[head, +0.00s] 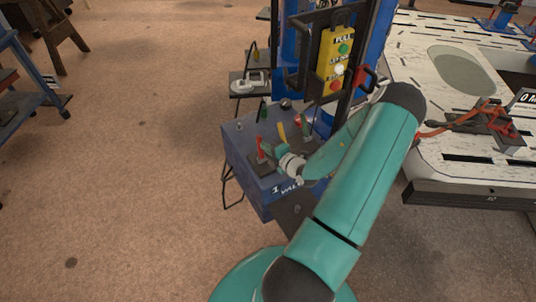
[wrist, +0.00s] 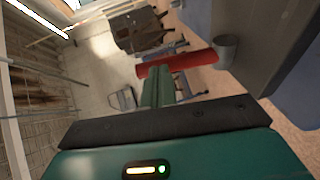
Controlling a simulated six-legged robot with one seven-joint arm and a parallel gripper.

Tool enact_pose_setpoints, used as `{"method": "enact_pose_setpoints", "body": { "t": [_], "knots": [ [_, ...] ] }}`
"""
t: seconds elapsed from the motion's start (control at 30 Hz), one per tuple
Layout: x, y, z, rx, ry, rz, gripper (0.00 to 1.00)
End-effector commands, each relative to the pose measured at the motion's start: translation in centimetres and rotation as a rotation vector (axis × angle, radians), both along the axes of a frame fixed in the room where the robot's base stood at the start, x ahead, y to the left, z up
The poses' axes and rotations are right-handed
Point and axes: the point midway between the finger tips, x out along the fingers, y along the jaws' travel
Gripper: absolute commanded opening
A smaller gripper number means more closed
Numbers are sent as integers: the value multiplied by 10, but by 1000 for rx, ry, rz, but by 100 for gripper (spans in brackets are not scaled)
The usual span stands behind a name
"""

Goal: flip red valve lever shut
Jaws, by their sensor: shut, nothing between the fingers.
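The red valve lever (head: 260,148) stands upright on a dark base on top of the blue bench (head: 241,168). My gripper (head: 268,149) is just to the right of the lever. In the wrist view the red lever (wrist: 180,62) lies across the picture, joined at its right end to a grey round post (wrist: 226,48). My gripper's green fingers (wrist: 158,86) are shut and empty, with their tips at the lever's near side. I cannot tell whether they touch it. The lower part of the lever's mount is partly hidden in the head view.
A yellow lever (head: 282,132) and other small handles stand behind on the same bench. A yellow button box (head: 338,60) hangs on a dark frame above. A white slotted table (head: 440,165) is at the right. Brown floor (head: 130,180) at the left is clear.

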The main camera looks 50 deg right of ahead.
Motion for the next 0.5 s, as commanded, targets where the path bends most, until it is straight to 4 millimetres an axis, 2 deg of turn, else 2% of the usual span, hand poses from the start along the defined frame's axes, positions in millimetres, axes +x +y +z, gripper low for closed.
{"method": "enact_pose_setpoints", "body": {
  "t": [0.27, 0.5],
  "knots": [
    [19, -4, 4, 53, 195, 3, 0],
    [27, -4, 3, 60, 198, 2, 0]
  ]
}}
